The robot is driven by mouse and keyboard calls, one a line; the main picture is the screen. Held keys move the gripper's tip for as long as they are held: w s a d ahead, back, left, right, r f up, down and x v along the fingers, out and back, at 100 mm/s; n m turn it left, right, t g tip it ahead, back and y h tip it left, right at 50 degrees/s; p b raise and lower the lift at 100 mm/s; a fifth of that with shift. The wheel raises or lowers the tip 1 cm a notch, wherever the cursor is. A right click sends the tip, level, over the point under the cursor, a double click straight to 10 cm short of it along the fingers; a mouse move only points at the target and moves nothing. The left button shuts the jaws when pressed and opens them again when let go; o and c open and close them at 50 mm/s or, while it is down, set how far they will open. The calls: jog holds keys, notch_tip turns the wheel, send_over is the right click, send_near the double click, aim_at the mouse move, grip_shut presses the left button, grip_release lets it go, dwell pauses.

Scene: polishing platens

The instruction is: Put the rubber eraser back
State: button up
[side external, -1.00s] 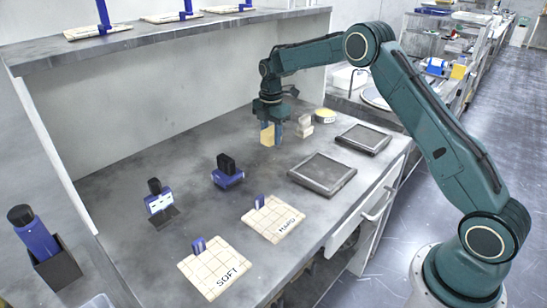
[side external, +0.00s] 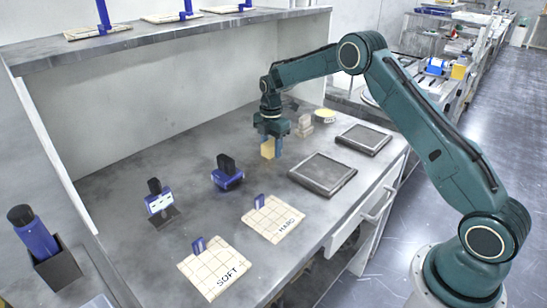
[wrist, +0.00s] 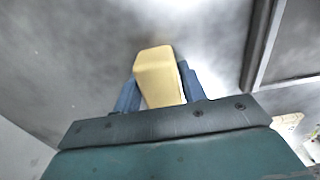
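My gripper (side external: 272,147) is over the back middle of the bench, pointing down. It is shut on a pale yellow block, the rubber eraser (side external: 266,149). In the wrist view the eraser (wrist: 158,72) sits between the two blue fingers (wrist: 160,88) and sticks out past their tips. The eraser's lower end looks close to the bench top, but I cannot tell whether it touches.
Two dark platens (side external: 322,174) (side external: 363,139) lie right. Tiles marked SOFT (side external: 213,267) and HARD (side external: 273,219), a blue-black holder (side external: 228,176) and a small display (side external: 160,203) stand nearer.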

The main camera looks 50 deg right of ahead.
aim_at(271, 142)
jog(key=shift+o, duration=1.3)
notch_tip(271, 142, up, 12)
jog(key=shift+r, duration=0.2)
